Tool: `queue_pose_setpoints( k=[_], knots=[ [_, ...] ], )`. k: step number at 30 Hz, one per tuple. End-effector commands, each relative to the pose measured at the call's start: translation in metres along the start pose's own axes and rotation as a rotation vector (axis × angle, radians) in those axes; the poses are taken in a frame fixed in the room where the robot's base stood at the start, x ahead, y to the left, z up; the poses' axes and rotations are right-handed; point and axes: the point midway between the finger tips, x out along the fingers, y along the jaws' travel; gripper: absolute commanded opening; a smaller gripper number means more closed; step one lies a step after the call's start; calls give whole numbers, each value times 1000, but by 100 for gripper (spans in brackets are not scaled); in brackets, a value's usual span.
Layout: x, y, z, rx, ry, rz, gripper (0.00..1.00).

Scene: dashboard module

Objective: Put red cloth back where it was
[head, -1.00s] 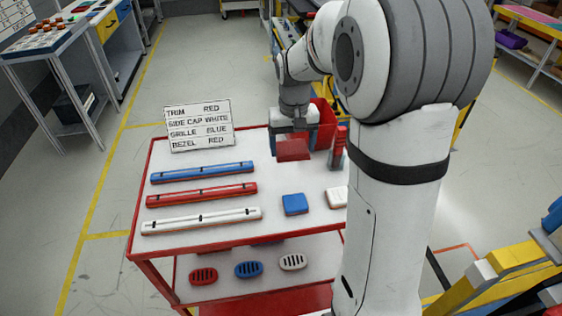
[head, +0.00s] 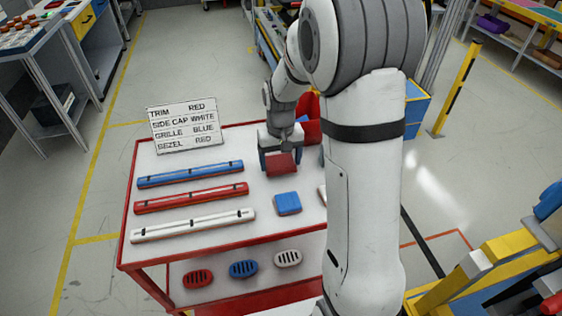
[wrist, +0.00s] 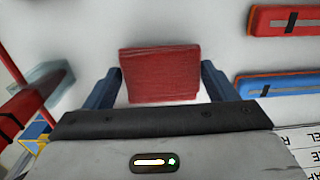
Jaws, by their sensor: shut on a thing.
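The red cloth (head: 281,165) is a small, flat, folded-looking rectangle over the back right of the cart top. My gripper (head: 281,161) is shut on it, pointing down. In the wrist view the red cloth (wrist: 160,74) sits between the two dark blue fingers (wrist: 160,82). I cannot tell whether its underside touches the cart top.
The red-edged cart (head: 131,200) bears blue, red and white trim bars (head: 190,174) at left and a blue square piece (head: 287,203) in front of the cloth. A sign (head: 185,125) stands at the back left. A red bin (head: 312,130) is behind my gripper.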

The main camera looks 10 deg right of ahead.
Motion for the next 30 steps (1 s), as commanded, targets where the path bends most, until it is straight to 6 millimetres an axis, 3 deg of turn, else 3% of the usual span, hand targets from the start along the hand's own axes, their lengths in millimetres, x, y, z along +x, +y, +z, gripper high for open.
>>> queue_pose_setpoints(
  k=[3,13,14,21,30],
  knots=[
    [12,0,0,-1,-1,0,58],
    [17,-1,0,-1,0,0,58],
    [17,-1,0,-1,0,0,80],
    [16,-1,0,-1,0,0,100],
    [11,-1,0,-2,1,0,100]
  ],
)
